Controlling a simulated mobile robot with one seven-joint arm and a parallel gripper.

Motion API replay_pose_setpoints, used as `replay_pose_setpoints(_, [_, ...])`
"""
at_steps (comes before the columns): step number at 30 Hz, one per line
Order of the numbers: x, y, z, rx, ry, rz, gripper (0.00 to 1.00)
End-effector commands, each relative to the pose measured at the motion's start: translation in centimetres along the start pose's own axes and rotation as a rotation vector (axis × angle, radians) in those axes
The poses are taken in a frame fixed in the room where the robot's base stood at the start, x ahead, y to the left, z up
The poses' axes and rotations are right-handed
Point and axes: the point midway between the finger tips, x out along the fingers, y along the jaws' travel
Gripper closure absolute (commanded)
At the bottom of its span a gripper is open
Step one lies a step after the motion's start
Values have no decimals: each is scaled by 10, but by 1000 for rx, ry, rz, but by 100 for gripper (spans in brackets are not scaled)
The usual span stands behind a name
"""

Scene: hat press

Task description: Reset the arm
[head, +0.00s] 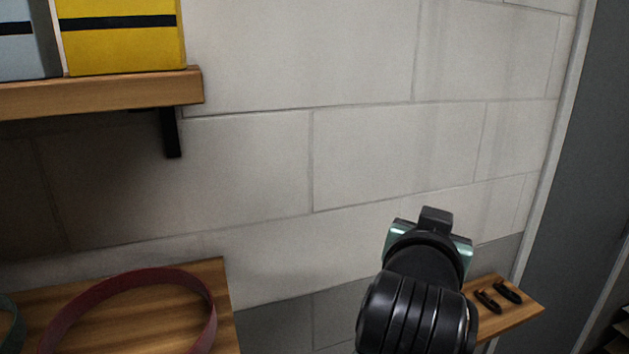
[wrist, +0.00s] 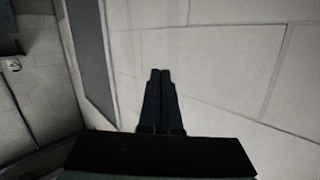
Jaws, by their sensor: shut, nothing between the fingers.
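My arm rises at the lower right of the head view, in front of the block wall.
A wooden shelf (head: 100,94) with a yellow box (head: 122,45) is at the upper left. A wooden surface (head: 222,290) with a dark red band (head: 205,300) is at the lower left. A small shelf (head: 520,318) holds dark items (head: 488,301). Bare wall fills the middle.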

Motion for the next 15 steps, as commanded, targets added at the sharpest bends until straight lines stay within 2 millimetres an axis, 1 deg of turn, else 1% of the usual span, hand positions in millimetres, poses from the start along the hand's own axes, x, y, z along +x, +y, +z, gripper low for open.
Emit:
replay_pose_setpoints(1, [-19,-11,-29,-9,124,-44,100])
replay_pose_setpoints(2, [-32,-19,-46,-11,198,-76,100])
replay_pose_setpoints(3, [-52,-30,-68,-13,292,-117,100])
replay_pose_setpoints(5, [-84,-45,-96,-13,428,-181,100])
replay_pose_setpoints(6, [-108,-54,-113,-10,515,-223,100])
replay_pose_setpoints(8, [-142,-66,-132,-3,629,-284,100])
replay_pose_setpoints(9, [-164,-72,-142,4,697,-321,100])
replay_pose_setpoints(12, [-210,-82,-159,23,828,-398,100])
replay_pose_setpoints(15, [-240,-87,-168,40,911,-448,100])
